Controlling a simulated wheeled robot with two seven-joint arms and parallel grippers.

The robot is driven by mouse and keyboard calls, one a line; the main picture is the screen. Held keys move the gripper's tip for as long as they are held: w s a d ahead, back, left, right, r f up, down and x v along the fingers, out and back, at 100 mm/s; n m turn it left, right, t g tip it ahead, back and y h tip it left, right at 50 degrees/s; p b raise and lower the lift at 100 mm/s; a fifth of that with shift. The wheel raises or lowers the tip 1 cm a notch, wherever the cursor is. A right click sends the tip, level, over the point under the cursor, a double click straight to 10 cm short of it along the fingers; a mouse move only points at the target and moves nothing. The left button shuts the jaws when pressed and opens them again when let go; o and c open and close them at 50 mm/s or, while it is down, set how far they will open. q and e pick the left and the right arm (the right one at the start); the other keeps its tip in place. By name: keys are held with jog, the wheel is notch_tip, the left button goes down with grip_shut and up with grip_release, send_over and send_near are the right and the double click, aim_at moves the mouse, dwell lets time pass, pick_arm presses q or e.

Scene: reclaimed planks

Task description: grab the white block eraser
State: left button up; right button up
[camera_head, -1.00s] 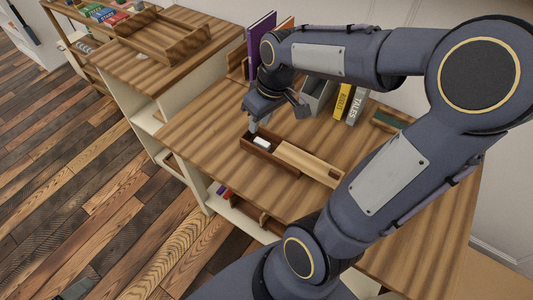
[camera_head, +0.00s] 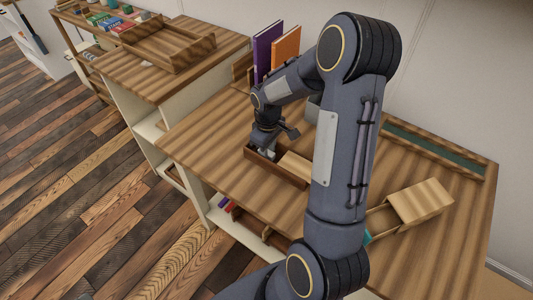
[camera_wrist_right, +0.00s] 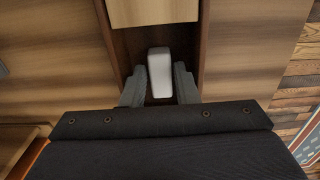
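The white block eraser (camera_wrist_right: 160,72) lies in the open end of a wooden box with a light sliding lid (camera_wrist_right: 152,12). In the right wrist view it sits between the two fingers of my right gripper (camera_wrist_right: 159,86), which are open, with a small gap showing at the left finger. In the head view my right gripper (camera_head: 266,151) points down into the open end of the box (camera_head: 291,178), and only a bit of white shows there. My left gripper is not in view.
Purple (camera_head: 267,50) and orange books (camera_head: 286,47) stand behind the arm. Another box with a partly slid lid (camera_head: 421,201) lies at the right of the desk. A wooden tray (camera_head: 168,48) sits on the far left shelf. The desk's front left (camera_head: 205,125) is clear.

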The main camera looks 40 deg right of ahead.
jog(key=shift+f, duration=0.15)
grip_shut()
